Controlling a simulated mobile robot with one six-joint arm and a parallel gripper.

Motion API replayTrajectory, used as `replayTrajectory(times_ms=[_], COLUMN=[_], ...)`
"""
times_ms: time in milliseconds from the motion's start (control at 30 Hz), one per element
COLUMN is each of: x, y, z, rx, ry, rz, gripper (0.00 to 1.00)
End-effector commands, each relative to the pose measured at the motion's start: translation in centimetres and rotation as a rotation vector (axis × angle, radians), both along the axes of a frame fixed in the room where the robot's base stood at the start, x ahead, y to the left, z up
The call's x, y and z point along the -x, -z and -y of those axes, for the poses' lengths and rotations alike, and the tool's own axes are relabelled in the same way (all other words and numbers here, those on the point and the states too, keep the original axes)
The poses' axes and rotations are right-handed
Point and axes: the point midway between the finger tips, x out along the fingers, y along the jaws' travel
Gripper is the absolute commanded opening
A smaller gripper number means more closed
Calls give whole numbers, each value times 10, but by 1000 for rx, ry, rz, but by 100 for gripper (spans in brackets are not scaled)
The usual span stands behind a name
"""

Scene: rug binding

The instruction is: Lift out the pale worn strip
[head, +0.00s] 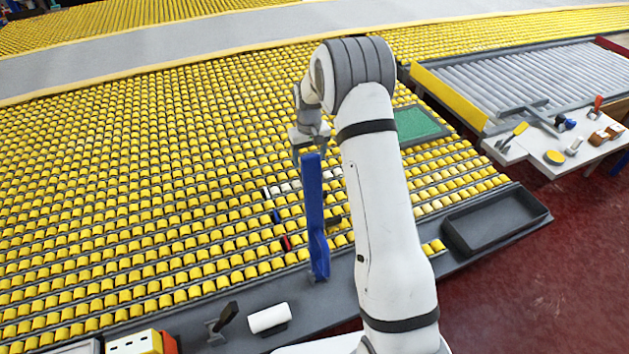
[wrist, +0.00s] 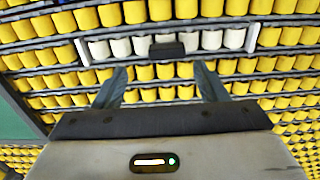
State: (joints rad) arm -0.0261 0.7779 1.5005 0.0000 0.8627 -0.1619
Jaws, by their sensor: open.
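The pale worn strip (head: 284,188) is a row of several off-white rollers set in the bed of yellow rollers (head: 150,180). In the wrist view the strip (wrist: 121,47) lies crosswise ahead of my gripper, with pale end pieces and a dark block (wrist: 166,49) at its middle. My gripper (head: 309,150) is above the bed near the strip. Its two fingers are spread with nothing between them in the wrist view (wrist: 163,70). In the head view, a blue upright piece (head: 314,205) and my arm hide part of the strip.
A black empty tray (head: 495,220) lies on the grey front ledge at right. A green panel (head: 418,123) lies behind my arm. A white bench (head: 560,150) with tools stands at far right. A white cylinder (head: 269,318) and black-handled tool (head: 222,322) lie at the front.

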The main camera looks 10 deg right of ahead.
Motion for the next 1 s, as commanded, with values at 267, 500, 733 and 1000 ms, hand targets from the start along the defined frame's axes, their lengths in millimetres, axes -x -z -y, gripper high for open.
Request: replayTrajectory(times_ms=[267,500,733,1000], x=[2,1,1,1], y=[35,61,62,62], z=[-9,-9,-10,-10], rx=[0,0,0,0], ry=[-5,-5,-5,-6], rz=[-5,-2,0,0], gripper=[69,69,68,46])
